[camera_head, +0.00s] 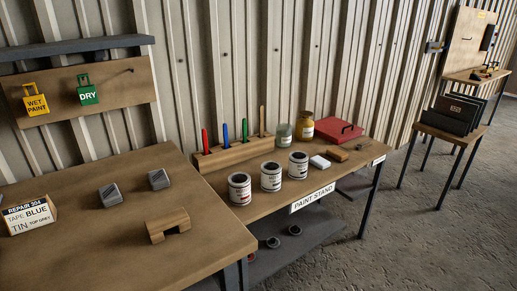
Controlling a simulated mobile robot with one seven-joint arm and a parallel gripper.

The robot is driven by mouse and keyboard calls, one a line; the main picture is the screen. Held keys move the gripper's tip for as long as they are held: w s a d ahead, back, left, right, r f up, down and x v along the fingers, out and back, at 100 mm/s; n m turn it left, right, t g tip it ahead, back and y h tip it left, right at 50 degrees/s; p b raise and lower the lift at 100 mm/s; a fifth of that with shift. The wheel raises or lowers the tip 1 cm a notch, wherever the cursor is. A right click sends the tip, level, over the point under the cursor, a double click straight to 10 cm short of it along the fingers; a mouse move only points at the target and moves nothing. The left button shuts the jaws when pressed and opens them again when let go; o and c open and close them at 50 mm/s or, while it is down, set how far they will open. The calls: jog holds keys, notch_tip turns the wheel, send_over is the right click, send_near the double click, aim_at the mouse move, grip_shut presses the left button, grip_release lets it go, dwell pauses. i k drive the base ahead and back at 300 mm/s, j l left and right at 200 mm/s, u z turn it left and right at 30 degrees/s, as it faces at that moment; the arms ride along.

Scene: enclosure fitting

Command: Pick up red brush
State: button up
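The red brush (205,141) stands upright in a wooden block holder (235,155) at the back left of the paint stand table. Only its red handle shows; its lower end is hidden in the holder. A blue brush (225,134), a green brush (245,130) and a taller wooden-handled brush (262,120) stand to its right in the same holder. My gripper is not in view.
Several cans, including a front left one (240,189), stand right of and before the holder. Jars and a red case (339,130) are behind. The nearer workbench (90,245) holds a wooden bracket (168,225), two grey blocks and a labelled box (30,214).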

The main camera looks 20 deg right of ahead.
aim_at(205, 140)
jog(key=z, duration=0.15)
jog(key=u, duration=1.4)
jog(key=z, duration=1.4)
jog(key=i+l+u, duration=0.1)
jog(key=u, duration=0.35)
jog(key=l+u, duration=0.25)
jog(key=u, duration=0.2)
jog(key=l+u, duration=0.2)
jog(key=u, duration=0.2)
jog(key=l+u, duration=0.25)
jog(key=l, duration=0.25)
jog(key=k+l+u, duration=0.1)
jog(key=l+u, duration=0.2)
jog(key=l, duration=0.15)
